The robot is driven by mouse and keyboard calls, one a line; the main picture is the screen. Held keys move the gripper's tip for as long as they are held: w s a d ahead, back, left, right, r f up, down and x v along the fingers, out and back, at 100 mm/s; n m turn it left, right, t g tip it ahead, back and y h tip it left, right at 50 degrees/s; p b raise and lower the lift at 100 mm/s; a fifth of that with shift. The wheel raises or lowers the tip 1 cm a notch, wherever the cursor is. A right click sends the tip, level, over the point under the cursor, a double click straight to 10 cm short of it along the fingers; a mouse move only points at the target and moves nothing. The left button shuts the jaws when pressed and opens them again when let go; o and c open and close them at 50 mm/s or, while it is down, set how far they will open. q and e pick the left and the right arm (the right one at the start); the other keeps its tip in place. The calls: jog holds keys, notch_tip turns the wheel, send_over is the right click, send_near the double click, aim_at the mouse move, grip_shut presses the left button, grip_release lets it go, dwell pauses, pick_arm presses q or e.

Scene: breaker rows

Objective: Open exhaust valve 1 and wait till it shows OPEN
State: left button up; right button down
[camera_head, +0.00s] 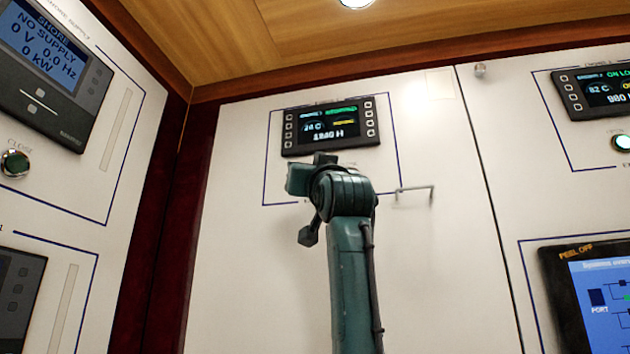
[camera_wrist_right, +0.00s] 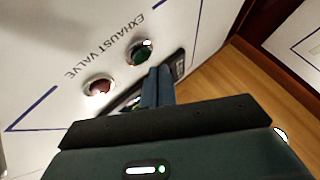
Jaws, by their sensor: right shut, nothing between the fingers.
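The exhaust valve buttons show in the right wrist view, beside upside-down "EXHAUST VALVE" lettering (camera_wrist_right: 103,52). One is a green button (camera_wrist_right: 139,53) and the other a red button (camera_wrist_right: 99,87). My right gripper (camera_wrist_right: 160,72) is shut and empty, its fingertips close beside the green button. I cannot tell whether they touch the panel. In the head view my right arm rises in front of the middle panel and hides these buttons. The display above them (camera_head: 331,126) is lit with a temperature and hours; its small top text is too blurred to read. My left gripper is out of view.
A metal handle (camera_head: 415,192) sticks out right of my wrist. A right-hand panel has a similar display (camera_head: 598,92) and a lit button (camera_head: 622,142). The left wall holds a shore supply screen (camera_head: 43,38) and a green button (camera_head: 15,163).

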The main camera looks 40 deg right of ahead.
jog(key=s+a+b, duration=0.1)
jog(key=s+a, duration=0.1)
jog(key=a, duration=0.1)
jog(key=shift+s+a, duration=0.15)
jog(key=shift+s, duration=0.25)
dwell(0.6)
